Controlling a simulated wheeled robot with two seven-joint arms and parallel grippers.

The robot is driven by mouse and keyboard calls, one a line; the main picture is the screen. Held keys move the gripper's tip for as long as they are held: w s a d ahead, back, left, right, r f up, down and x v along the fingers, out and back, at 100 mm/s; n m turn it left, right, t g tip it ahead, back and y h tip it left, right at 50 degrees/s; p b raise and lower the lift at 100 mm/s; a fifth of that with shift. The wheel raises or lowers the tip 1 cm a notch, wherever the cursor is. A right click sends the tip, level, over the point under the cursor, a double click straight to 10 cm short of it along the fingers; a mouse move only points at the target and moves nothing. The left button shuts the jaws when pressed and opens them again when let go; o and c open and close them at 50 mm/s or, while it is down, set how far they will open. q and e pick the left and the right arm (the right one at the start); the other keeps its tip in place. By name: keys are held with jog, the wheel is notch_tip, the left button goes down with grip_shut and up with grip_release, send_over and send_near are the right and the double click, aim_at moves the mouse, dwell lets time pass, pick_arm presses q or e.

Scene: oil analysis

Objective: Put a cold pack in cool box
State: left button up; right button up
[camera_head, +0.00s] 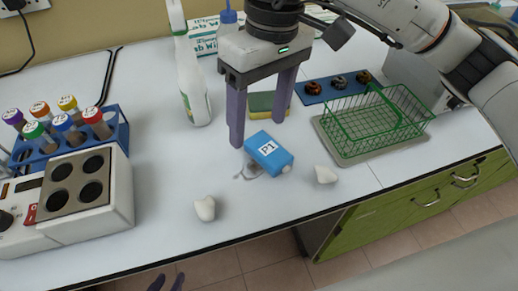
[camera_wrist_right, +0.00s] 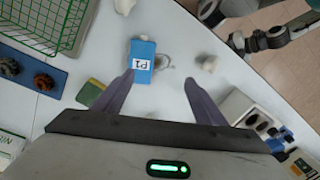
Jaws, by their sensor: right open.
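A blue pack labelled P1 (camera_head: 268,154) lies on the white bench, and I take it for the cold pack. It also shows in the right wrist view (camera_wrist_right: 141,56). My right gripper (camera_head: 257,131) points down with its purple fingers apart and empty, just behind the pack. In the right wrist view the pack lies ahead of my right gripper (camera_wrist_right: 159,76), nearer the left finger. No cool box shows in either view.
A green wire basket (camera_head: 340,122) stands to the right. White lumps (camera_head: 205,208) lie near the front edge. A white bottle (camera_head: 190,75), a sponge (camera_head: 262,105) and a dark blue holder (camera_head: 325,88) are behind. A tube rack (camera_head: 118,125) and a burner unit (camera_head: 122,200) fill the left.

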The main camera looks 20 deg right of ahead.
aim_at(268, 148)
jog(key=shift+h, duration=0.7)
jog(key=f, duration=0.3)
jog(key=w+d+f+p, duration=0.1)
jog(key=f, duration=0.2)
jog(key=d+f, duration=0.1)
jog(key=f, duration=0.3)
jog(key=shift+w+d+f+p, duration=0.1)
jog(key=shift+w+d+p, duration=0.05)
jog(key=shift+w+p, duration=0.2)
jog(key=c, duration=1.3)
jog(key=shift+c, duration=0.3)
jog(key=shift+r, duration=0.2)
